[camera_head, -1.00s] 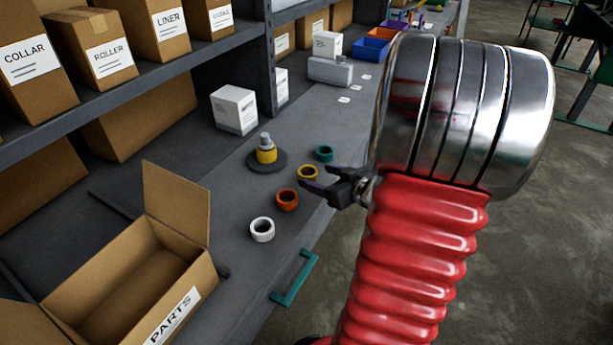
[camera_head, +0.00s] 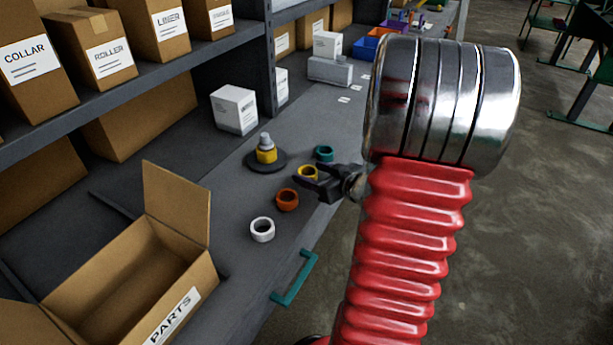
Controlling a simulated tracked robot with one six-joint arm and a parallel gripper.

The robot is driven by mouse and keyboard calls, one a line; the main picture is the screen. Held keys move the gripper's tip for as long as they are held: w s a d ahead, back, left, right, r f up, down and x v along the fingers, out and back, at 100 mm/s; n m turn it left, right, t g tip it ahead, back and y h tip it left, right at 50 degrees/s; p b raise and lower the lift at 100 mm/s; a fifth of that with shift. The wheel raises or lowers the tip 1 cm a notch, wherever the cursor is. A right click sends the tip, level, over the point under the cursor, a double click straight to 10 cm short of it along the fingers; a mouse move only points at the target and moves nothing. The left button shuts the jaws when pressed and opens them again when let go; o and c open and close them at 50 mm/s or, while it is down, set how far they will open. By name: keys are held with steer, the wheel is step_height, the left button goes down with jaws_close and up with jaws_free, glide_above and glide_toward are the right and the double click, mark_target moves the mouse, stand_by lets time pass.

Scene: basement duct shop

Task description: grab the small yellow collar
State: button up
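The small yellow collar (camera_head: 305,170) is a ring standing on the grey bench, between the teal collar (camera_head: 324,153) and the orange collar (camera_head: 287,200). My gripper (camera_head: 309,177) is dark and appears open, with its fingertips at the yellow collar's near right side in the picture. The fingers hide the collar's lower right part. I cannot tell whether they touch it or hover just above or in front of it. A white collar (camera_head: 262,229) stands nearer on the bench.
A yellow and grey piece (camera_head: 266,149) stands on a dark round base left of the collars. A white box (camera_head: 234,109) is behind it. An open PARTS carton (camera_head: 190,258) stands at the lower left. A teal handle (camera_head: 293,278) sticks out from the bench front.

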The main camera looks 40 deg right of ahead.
steer(key=c, duration=0.9)
steer(key=shift+r, duration=0.1)
steer(key=shift+c, duration=0.2)
step_height(320, 180, up, 10)
stand_by(0.7)
